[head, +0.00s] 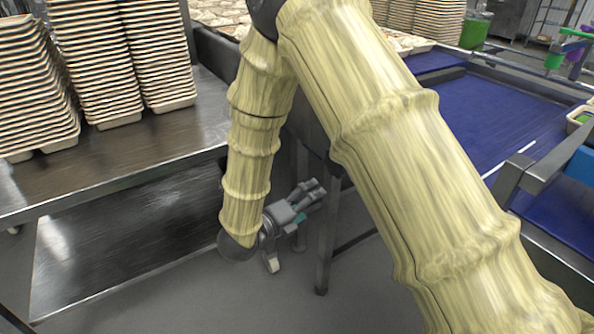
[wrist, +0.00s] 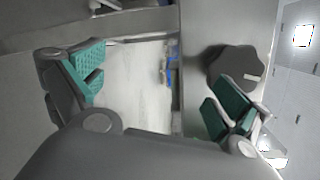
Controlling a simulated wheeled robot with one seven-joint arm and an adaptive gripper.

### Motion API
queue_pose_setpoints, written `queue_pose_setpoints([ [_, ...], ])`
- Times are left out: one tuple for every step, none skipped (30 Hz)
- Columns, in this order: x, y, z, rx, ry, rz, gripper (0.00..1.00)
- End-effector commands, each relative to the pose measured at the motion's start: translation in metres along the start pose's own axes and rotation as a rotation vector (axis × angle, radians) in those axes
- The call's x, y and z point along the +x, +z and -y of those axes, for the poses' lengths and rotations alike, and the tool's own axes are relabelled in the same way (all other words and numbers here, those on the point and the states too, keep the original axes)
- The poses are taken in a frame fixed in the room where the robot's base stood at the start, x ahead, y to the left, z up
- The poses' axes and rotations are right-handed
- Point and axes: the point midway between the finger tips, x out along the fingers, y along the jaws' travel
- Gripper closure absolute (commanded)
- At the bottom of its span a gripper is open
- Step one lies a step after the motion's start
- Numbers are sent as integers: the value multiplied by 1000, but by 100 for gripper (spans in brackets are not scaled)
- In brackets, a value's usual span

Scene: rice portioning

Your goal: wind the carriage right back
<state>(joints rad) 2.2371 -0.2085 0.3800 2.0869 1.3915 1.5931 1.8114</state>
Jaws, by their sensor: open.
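My gripper (head: 305,196) hangs low beside the dark legs of the conveyor frame, below the level of the steel table. In the wrist view my gripper (wrist: 158,90) is open, with teal pads wide apart and nothing between them. A dark, lobed knob (wrist: 235,66) with a small pale mark sits on a grey upright surface in the wrist view. It shows just above my right finger, outside the gap between the fingers; I cannot tell whether they touch. The knob is not visible in the head view. I cannot make out the carriage in either view.
A steel table (head: 150,150) with tall stacks of trays (head: 155,50) stands at the left. A blue conveyor belt (head: 500,110) runs at the right behind my arm. A dark frame leg (head: 326,240) stands close to my gripper. Grey floor (head: 200,295) lies open below.

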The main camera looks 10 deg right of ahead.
Motion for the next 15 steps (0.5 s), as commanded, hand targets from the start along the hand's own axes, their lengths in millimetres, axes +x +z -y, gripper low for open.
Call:
queue_pose_setpoints([
  [-10, 13, 22, 96, -46, -21, 0],
  [-16, 17, 32, 152, -72, -35, 0],
  [-23, 22, 43, 219, -104, -51, 0],
  [-28, 25, 51, 264, -128, -62, 0],
  [-32, 27, 58, 305, -148, -71, 0],
  [-38, 30, 66, 350, -171, -81, 0],
  [-41, 31, 70, 379, -186, -87, 0],
  [-44, 32, 75, 404, -200, -93, 0],
  [-48, 34, 79, 430, -213, -97, 0],
  [-49, 34, 81, 446, -221, -101, 0],
  [-50, 35, 83, 457, -228, -104, 0],
  [-50, 35, 85, 467, -233, -105, 0],
  [-49, 35, 86, 472, -236, -106, 0],
  [-48, 35, 87, 474, -237, -107, 0],
  [-44, 34, 88, 475, -238, -108, 0],
])
